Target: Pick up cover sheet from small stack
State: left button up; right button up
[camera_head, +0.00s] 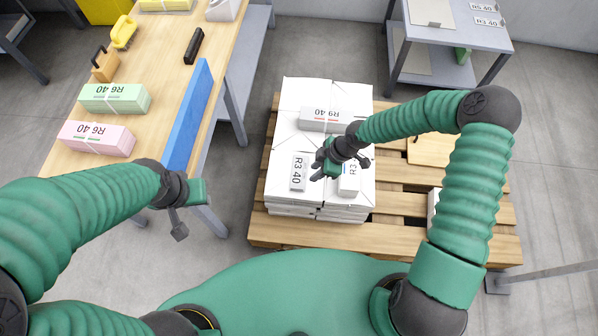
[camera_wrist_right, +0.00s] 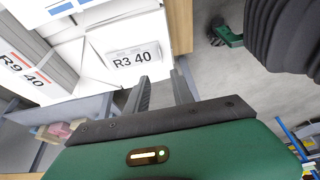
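White paper stacks (camera_head: 292,215) stand side by side on a wooden pallet. On top lie white blocks with printed labels: one marked R9 40 (camera_head: 320,118), one marked R3 40 (camera_head: 299,172), and another (camera_head: 350,181) partly hidden by my right gripper. I cannot tell which sheet is the cover sheet. My right gripper (camera_head: 330,164) is above the stacks, near the R3 blocks. In the right wrist view its two fingers (camera_wrist_right: 163,94) are apart with nothing between them, pointing toward an R3 40 label (camera_wrist_right: 136,59). My left gripper (camera_head: 188,205) is beside the table, away from the stacks.
The wooden table (camera_head: 150,75) on the left holds a green block (camera_head: 114,98), a pink block (camera_head: 96,138), a blue upright board (camera_head: 188,115) and a black tool (camera_head: 194,46). The pallet (camera_head: 400,232) has bare slats at right. A grey shelf table (camera_head: 455,38) stands behind.

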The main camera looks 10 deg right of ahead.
jog(key=b, duration=0.3)
send_over(298, 188)
jog(key=d, duration=0.2)
jog(key=f, duration=1)
jog(key=shift+s+a, duration=0.1)
jog(key=shift+s, duration=0.1)
jog(key=b+x, duration=0.1)
jog(key=x, duration=0.1)
jog(key=b+x, duration=0.1)
jog(key=x, duration=0.1)
jog(key=shift+s+f, duration=0.15)
jog(key=shift+f, duration=0.3)
jog(key=shift+a+r, duration=0.1)
grip_shut()
